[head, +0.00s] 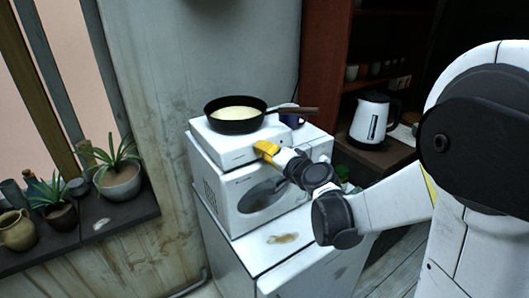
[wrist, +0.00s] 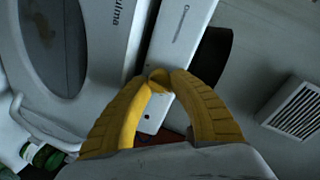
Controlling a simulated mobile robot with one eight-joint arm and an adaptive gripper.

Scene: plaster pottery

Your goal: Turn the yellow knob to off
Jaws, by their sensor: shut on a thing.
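The yellow knob (wrist: 159,78) shows in the wrist view as a small round piece on the front of the white hob (wrist: 178,38). My gripper (wrist: 160,82) has its two yellow fingers closed around the knob, one on each side. In the head view my gripper (head: 264,149) is at the front face of the hob (head: 217,149), near its right end. The fingers hide the knob there. The knob's pointer and any off mark cannot be made out.
A black pan (head: 235,126) with pale contents sits on the hob. The hob rests on a white microwave (head: 228,188) atop a white cabinet (head: 245,253). A kettle (head: 371,118) is at right, potted plants (head: 119,181) at left.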

